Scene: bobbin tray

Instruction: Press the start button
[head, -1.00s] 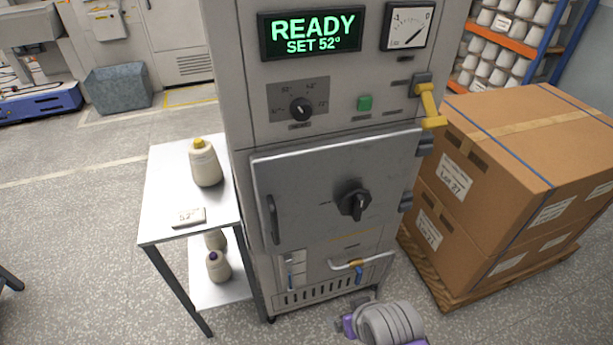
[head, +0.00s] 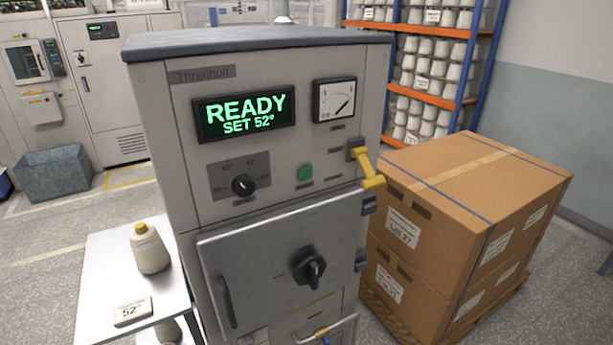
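The display (head: 244,112) above reads "READY SET 52°" in green letters. The machine's door (head: 265,262) with its black rotary knob (head: 310,268) looks closed below the panel. Neither of my grippers is in the head view.
A side table (head: 100,262) at left holds a cream bobbin (head: 149,249) and a "52°" card (head: 132,311). Stacked cardboard boxes (head: 455,200) stand on a pallet close to the right. Racks of bobbins (head: 425,75) stand behind. The space before the panel is clear.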

